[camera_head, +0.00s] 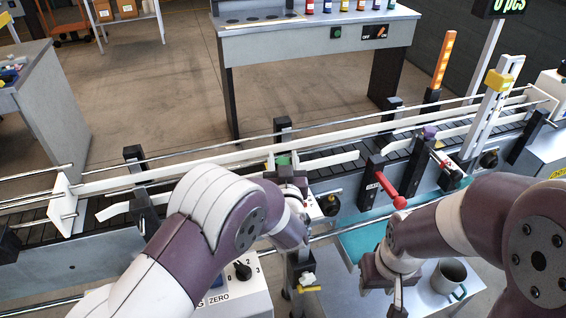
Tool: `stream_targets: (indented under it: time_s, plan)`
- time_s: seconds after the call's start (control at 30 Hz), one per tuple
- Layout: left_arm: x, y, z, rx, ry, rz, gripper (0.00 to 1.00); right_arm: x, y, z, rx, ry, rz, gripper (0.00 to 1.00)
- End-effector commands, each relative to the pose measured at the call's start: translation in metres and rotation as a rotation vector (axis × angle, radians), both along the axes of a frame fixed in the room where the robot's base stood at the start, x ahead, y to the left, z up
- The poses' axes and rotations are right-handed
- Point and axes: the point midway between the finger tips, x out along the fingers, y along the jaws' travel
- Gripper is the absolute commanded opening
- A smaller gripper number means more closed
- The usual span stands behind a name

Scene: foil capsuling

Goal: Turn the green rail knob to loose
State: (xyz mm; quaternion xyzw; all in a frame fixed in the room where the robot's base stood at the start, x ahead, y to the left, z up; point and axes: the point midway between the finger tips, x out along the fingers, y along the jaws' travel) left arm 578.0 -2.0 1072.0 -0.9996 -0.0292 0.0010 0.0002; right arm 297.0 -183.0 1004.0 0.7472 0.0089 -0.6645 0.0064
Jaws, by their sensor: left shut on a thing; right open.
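The green rail knob (283,160) shows as a small green patch at the conveyor's near guide rail, just beyond my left gripper. My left gripper (287,178) reaches in over the near side of the conveyor and is shut on the knob; its own wrist hides most of the contact. Which way the knob is set cannot be read. My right gripper (395,290) points down in front of the conveyor, low at the right of the middle, open, with nothing seen between its fingers.
The conveyor (330,160) runs across the view with metal rails and black posts. A red-handled lever (391,192), purple knob (430,132) and orange light column (443,60) stand right of my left gripper. A metal mug (449,277) is beside my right gripper.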

Motion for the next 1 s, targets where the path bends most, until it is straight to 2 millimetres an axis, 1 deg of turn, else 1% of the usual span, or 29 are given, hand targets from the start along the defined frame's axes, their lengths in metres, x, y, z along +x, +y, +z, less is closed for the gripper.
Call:
stream_targets:
  time_s: [0.37, 0.4, 0.43, 0.47, 0.67, 0.77, 0.87, 0.97, 1.0]
  plan:
    - [0.0, 0.0, 0.001, -0.001, -0.004, 0.004, 0.17, 0.0, 0.0, 0.0, 0.0, 0.0, 0.0, 0.43]
    - [0.0, 0.0, 0.001, -0.001, -0.004, 0.004, 0.57, 0.0, 0.0, 0.0, 0.0, 0.0, 0.0, 0.43]
    - [0.0, 0.0, 0.001, -0.001, -0.004, 0.004, 0.67, 0.0, 0.0, 0.0, 0.0, 0.0, 0.0, 0.43]
    - [0.0, 0.0, 0.001, -0.001, -0.003, 0.004, 0.68, 0.0, 0.0, 0.0, 0.0, 0.0, 0.0, 0.43]
    - [0.0, 0.0, 0.001, -0.001, -0.002, 0.004, 0.68, 0.0, 0.0, 0.0, 0.0, 0.0, 0.0, 0.43]
    - [-0.003, 0.0, 0.0, -0.001, -0.002, 0.003, 0.68, 0.0, 0.0, -0.001, 0.0, 0.0, 0.0, 0.43]
    - [-0.019, -0.002, -0.001, 0.0, -0.001, 0.001, 0.68, 0.0, 0.0, -0.006, 0.0, 0.0, 0.0, 0.43]
    - [-0.046, -0.004, -0.002, -0.001, -0.002, -0.001, 0.68, 0.0, 0.0, -0.012, 0.0, 0.0, 0.0, 0.43]
    - [-0.058, -0.005, -0.002, -0.001, -0.002, -0.001, 0.68, 0.0, 0.0, -0.014, 0.0, 0.0, 0.0, 0.43]
